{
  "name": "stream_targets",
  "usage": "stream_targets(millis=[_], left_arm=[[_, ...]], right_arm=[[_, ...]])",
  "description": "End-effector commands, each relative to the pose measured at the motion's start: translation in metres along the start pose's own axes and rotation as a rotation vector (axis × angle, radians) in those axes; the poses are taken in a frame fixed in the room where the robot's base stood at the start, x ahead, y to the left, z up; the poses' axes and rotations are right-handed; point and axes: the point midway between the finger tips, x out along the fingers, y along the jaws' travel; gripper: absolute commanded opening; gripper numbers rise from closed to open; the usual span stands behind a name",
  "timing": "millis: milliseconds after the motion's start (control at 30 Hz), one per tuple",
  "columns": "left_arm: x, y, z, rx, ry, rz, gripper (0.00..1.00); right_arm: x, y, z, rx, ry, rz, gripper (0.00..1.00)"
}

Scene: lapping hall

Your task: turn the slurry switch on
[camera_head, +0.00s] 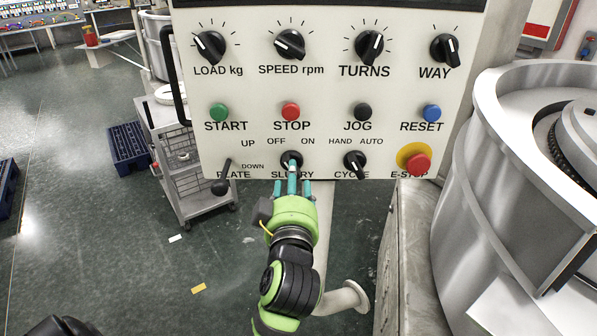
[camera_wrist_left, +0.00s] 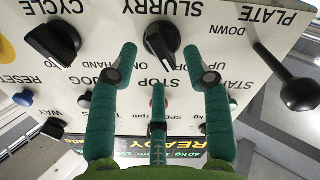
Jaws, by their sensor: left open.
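The slurry switch (camera_head: 291,159) is a black rotary knob low on the white control panel (camera_head: 330,100), between OFF at upper left and ON at upper right. It also shows in the left wrist view (camera_wrist_left: 162,40), upside down, with its white pointer line slanting toward the OFF side. My left gripper (camera_head: 291,184) is just below and in front of the knob, fingers toward the panel. In the wrist view its teal fingers are spread, one on each side of the knob and a third below, with visible gaps; contact is not seen. My right gripper is not in view.
The cycle switch (camera_head: 355,164) is close right of the slurry switch, and the plate lever (camera_head: 222,182) is to its left. The red E-stop (camera_head: 416,162) is further right. A large metal drum (camera_head: 460,190) stands right; a wire cart (camera_head: 185,160) stands left.

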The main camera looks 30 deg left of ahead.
Motion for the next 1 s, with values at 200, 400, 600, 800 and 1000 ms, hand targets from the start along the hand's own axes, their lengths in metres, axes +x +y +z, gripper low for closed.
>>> stream_targets(millis=[200,400,600,800,1000], left_arm=[[0.028,0.002,-0.004,0.002,0.001,0.002,0.49],[0.034,0.001,-0.002,-0.001,0.0,0.001,0.49],[0.033,0.001,-0.002,-0.001,0.0,0.001,0.33],[0.033,0.001,-0.001,0.0,-0.001,0.001,0.0],[0.033,0.001,-0.001,0.005,-0.001,0.001,0.0]], right_arm=[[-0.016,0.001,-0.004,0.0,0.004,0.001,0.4],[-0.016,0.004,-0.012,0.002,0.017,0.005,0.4],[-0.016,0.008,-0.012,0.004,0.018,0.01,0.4],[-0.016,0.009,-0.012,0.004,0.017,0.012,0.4],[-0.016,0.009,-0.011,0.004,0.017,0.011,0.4]])
